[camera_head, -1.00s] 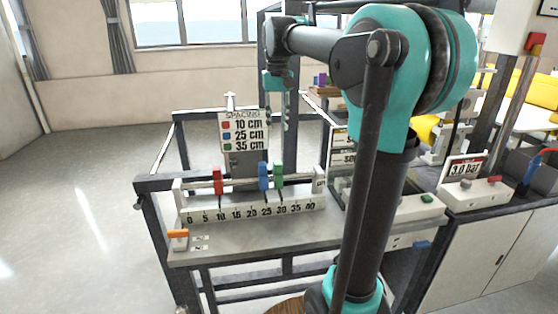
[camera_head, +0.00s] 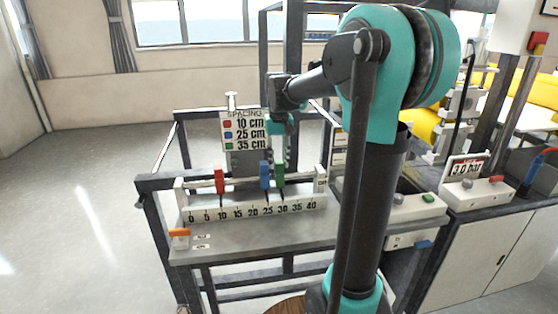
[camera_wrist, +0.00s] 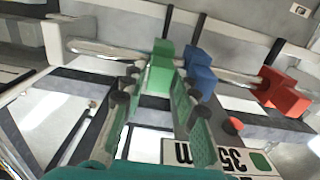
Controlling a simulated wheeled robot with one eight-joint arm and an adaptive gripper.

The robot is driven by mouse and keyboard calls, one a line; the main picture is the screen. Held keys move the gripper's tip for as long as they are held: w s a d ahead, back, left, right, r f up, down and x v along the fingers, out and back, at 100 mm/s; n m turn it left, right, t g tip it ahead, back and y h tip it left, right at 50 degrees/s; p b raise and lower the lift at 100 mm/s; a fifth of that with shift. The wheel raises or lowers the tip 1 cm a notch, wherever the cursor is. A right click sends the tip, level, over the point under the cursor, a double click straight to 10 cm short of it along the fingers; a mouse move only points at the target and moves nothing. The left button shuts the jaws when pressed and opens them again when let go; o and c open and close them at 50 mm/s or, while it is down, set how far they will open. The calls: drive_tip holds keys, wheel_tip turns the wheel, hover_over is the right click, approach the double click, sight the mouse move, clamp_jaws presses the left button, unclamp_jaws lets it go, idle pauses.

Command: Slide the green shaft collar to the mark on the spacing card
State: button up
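The green collar (camera_head: 279,174) sits on the rail (camera_head: 300,180) of the scale, its pointer near 30. It shows in the wrist view (camera_wrist: 161,66) between my fingertips. My gripper (camera_wrist: 158,76) is open, one finger on either side of the green collar; I cannot tell whether either touches it. In the head view my gripper (camera_head: 281,150) is just above the collar. The spacing card (camera_head: 243,130) stands behind the rail and lists red 10 cm, blue 25 cm and green 35 cm.
The blue collar (camera_head: 265,175) is close on the left of the green one, near 25. The red collar (camera_head: 219,181) is near 10. The rail is free between the green collar and the right end block (camera_head: 321,178). An orange-topped lever (camera_head: 180,236) is at the bench's left front.

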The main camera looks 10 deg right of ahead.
drive_tip(key=shift+c, duration=0.3)
clamp_jaws()
drive_tip(key=shift+d, duration=0.1)
drive_tip(key=d, duration=0.4)
drive_tip(key=shift+d, duration=0.4)
drive_tip(key=shift+o, duration=0.3)
unclamp_jaws()
drive_tip(key=shift+r, duration=0.15)
